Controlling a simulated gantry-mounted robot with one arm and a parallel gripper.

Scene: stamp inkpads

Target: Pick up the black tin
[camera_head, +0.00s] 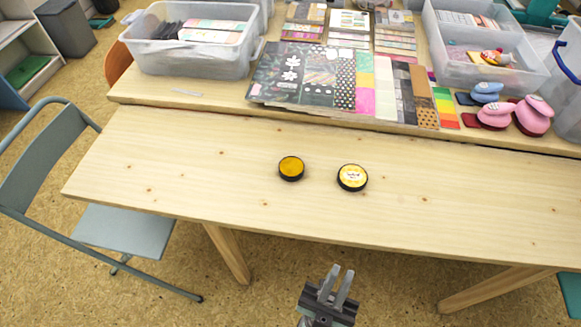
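Two small round black-sided tins lie flat on the near wooden table (200,160). The left tin (291,167) has a plain amber-orange top inside a dark rim. The right tin (352,176) has a yellow and white printed label and a black rim. They sit apart with bare wood between them. My gripper (341,271) is in front of the table's near edge, at the bottom of the view, well short of both tins. Its two grey fingers stand apart with nothing between them.
Behind, another table holds patterned paper sheets (320,78), a clear bin (190,40) at left, a clear tray (480,45) at right and pink paper punches (534,115). A grey folding chair (120,230) stands at left. The wood around the tins is clear.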

